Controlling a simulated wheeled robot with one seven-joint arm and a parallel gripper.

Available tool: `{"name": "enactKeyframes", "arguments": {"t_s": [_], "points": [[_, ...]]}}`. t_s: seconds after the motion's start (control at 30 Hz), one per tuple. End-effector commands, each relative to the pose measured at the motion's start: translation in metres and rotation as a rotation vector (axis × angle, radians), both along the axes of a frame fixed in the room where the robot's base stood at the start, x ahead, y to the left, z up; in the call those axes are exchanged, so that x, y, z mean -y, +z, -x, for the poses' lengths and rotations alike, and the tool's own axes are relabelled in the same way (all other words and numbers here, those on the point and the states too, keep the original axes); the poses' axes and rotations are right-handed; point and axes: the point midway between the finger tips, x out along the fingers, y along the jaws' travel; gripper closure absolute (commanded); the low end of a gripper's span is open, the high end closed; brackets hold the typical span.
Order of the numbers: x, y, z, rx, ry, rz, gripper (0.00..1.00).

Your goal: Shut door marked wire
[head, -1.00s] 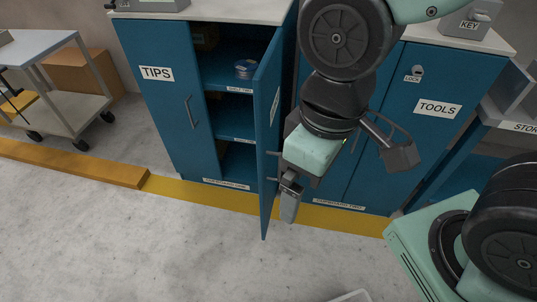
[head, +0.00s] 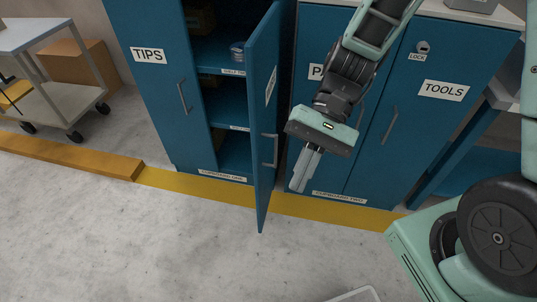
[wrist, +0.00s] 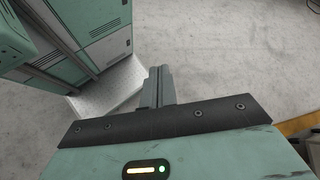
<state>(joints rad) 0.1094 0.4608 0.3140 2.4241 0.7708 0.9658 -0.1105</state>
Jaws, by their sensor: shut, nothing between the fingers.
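A blue cupboard door (head: 263,125) stands open on the left cupboard. It juts out towards me, with its handle (head: 270,150) and a white label (head: 271,85) on the face turned right. The label is too slanted to read. My gripper (head: 298,187) hangs just right of this door, in front of the right cupboard, with its fingers pointing down and closed together. It looks apart from the door. In the wrist view the closed fingers (wrist: 157,85) are over the floor with nothing between them; the door is not seen there.
The door marked TIPS (head: 155,90) is shut. The door marked TOOLS (head: 425,110) is shut, and a partly hidden door is beside it. A yellow beam (head: 70,157) and a trolley (head: 60,90) stand at left. The floor in front is clear.

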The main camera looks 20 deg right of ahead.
Motion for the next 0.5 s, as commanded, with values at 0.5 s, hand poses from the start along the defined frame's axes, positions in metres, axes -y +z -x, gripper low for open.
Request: {"name": "enactKeyframes", "arguments": {"t_s": [0.5], "points": [[0.109, -0.156, -0.156, -0.547, -1.182, -0.58, 1.0]]}}
